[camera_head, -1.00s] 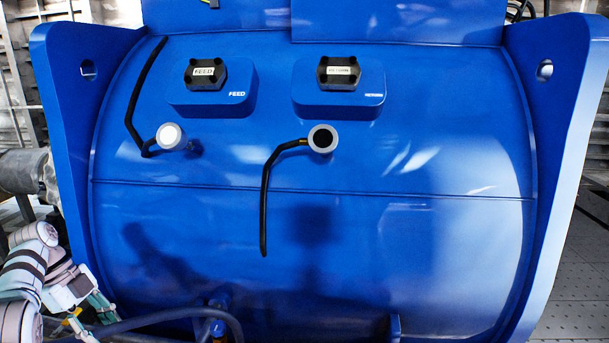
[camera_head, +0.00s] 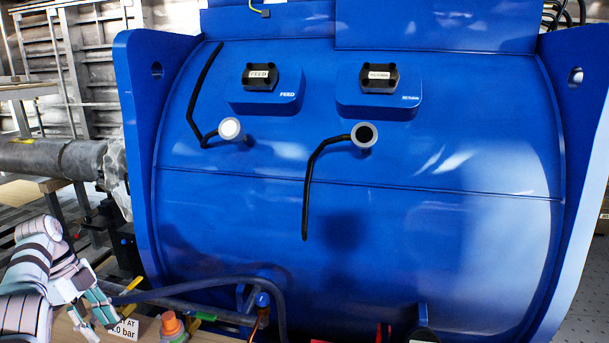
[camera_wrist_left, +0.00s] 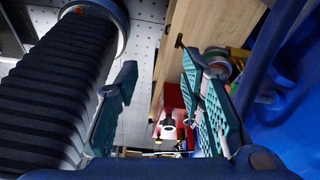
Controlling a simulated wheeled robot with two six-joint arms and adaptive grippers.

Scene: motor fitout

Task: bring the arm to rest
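My left arm comes in at the lower left of the head view, with its left gripper (camera_head: 108,302) over the wooden bench beside the big blue housing. In the left wrist view the two teal fingers of this gripper (camera_wrist_left: 160,95) stand wide apart with nothing between them. Floor, the bench edge and a red object (camera_wrist_left: 172,100) show beyond the fingers. My right arm and gripper are in neither view.
The blue housing (camera_head: 330,225) carries the FEED block (camera_head: 262,78) and the RETURN block (camera_head: 380,78). A dark hose (camera_head: 190,287), an orange-capped part (camera_head: 172,326) and a label (camera_head: 124,330) are near the gripper.

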